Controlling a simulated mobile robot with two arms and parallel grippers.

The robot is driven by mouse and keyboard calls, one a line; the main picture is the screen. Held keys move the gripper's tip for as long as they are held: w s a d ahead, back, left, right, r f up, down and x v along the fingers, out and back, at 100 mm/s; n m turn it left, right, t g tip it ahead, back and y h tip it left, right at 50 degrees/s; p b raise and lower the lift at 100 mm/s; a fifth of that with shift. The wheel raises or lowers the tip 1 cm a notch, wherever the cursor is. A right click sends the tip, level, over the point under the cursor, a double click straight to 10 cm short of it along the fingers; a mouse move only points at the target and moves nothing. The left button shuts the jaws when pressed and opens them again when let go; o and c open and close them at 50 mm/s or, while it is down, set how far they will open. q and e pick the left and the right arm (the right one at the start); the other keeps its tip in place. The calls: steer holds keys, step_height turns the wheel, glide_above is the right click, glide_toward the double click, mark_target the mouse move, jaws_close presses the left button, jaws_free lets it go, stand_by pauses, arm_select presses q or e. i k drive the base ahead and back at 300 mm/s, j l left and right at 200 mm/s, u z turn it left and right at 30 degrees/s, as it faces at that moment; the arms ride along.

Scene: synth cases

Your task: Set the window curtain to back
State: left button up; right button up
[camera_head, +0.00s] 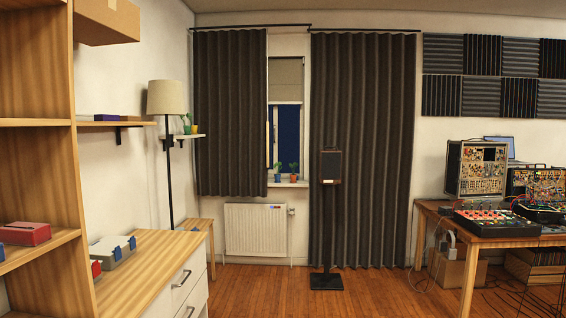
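The window curtain hangs as two dark grey pleated panels from a black rod (252,27). The left panel (230,110) is short and ends just above the radiator. The right panel (362,150) is wide and reaches almost to the floor. Between the panels a strip of the window (286,135) shows, with a dark blue pane and a pale blind (286,78) in its upper part. Neither of my grippers is in view.
A speaker on a black stand (328,165) stands before the right panel. A white radiator (256,230) is under the window. A wooden cabinet (150,265) fills the left foreground, and a table with synths (490,229) stands right. The middle floor (270,292) is clear.

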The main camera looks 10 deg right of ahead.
mark_target(265, 114)
steer(key=i+z, duration=0.2)
steer(key=i, duration=4.55)
